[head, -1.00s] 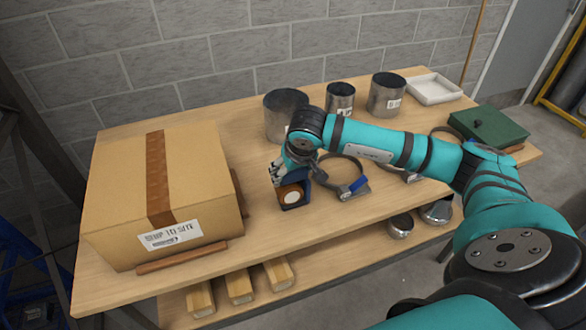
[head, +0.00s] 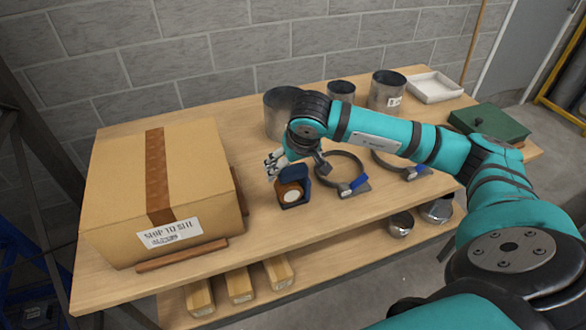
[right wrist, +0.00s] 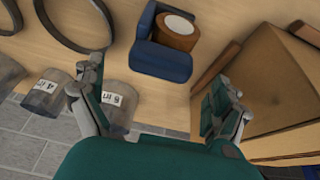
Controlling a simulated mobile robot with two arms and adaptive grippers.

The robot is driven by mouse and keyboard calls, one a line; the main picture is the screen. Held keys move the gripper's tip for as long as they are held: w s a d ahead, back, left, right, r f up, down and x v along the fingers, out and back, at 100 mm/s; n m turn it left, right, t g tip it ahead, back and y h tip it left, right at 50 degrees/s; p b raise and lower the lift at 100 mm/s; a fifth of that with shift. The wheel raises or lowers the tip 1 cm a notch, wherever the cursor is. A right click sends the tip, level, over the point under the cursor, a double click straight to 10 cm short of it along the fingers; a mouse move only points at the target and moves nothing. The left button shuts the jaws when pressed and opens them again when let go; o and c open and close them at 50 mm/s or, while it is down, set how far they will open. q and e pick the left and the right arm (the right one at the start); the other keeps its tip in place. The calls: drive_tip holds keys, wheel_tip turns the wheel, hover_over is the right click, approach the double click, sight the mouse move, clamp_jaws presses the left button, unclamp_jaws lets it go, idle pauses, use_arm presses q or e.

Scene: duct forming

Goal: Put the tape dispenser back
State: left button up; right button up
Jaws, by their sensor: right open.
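The tape dispenser (head: 294,188) is dark blue with a brown tape roll, and stands on the wooden workbench to the right of the cardboard box. It also shows at the top of the right wrist view (right wrist: 162,58). My right gripper (head: 274,163) is just behind and left of it in the head view. In the right wrist view my right gripper (right wrist: 158,88) has its fingers spread wide and nothing between them. The dispenser lies ahead of the fingers, apart from them. My left gripper is in neither view.
The cardboard box (head: 195,185) stands at the left, with wooden strips beside it. Metal duct pieces (head: 388,90) line the back. Ring clamps with blue parts (head: 352,186) lie right of the dispenser. A white tray (head: 433,87) and a green case (head: 490,122) are at the right.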

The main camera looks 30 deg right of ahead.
drive_tip(key=d+b+v, duration=0.1)
drive_tip(key=v, duration=0.8)
drive_tip(key=shift+a, duration=0.5)
